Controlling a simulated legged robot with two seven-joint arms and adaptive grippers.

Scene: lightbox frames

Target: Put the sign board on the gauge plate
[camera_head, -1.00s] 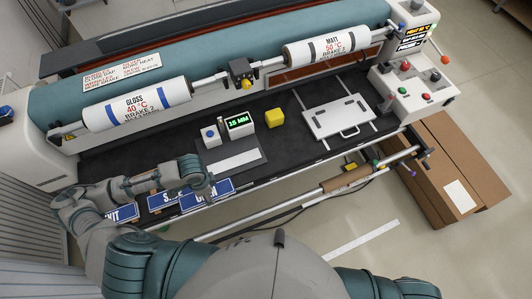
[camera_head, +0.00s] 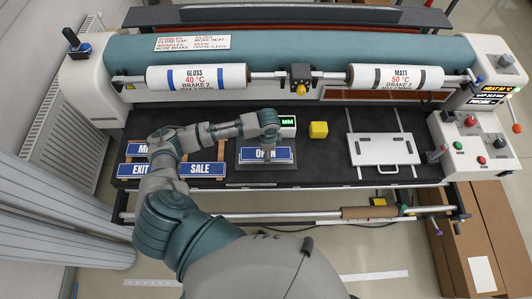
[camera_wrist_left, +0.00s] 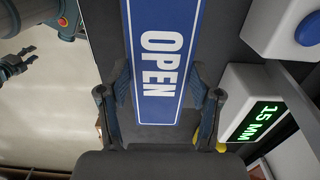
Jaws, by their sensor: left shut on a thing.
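The blue sign board reading OPEN (camera_head: 252,156) lies level over the dark grey gauge plate (camera_head: 266,170). I cannot tell whether it touches the plate. In the left wrist view the OPEN board (camera_wrist_left: 162,60) runs between the two fingers of my left gripper (camera_wrist_left: 165,110). Part of my right arm, with dark finger-like parts (camera_wrist_left: 17,64), shows at the left edge of that view; its opening is unclear.
A gauge display (camera_head: 288,121) and a yellow block (camera_head: 318,130) stand behind and right of the plate. A white board with a handle (camera_head: 384,149) lies further right. Signs reading SALE (camera_head: 201,169) and EXIT (camera_head: 134,171) lie to the left, partly hidden by my arm.

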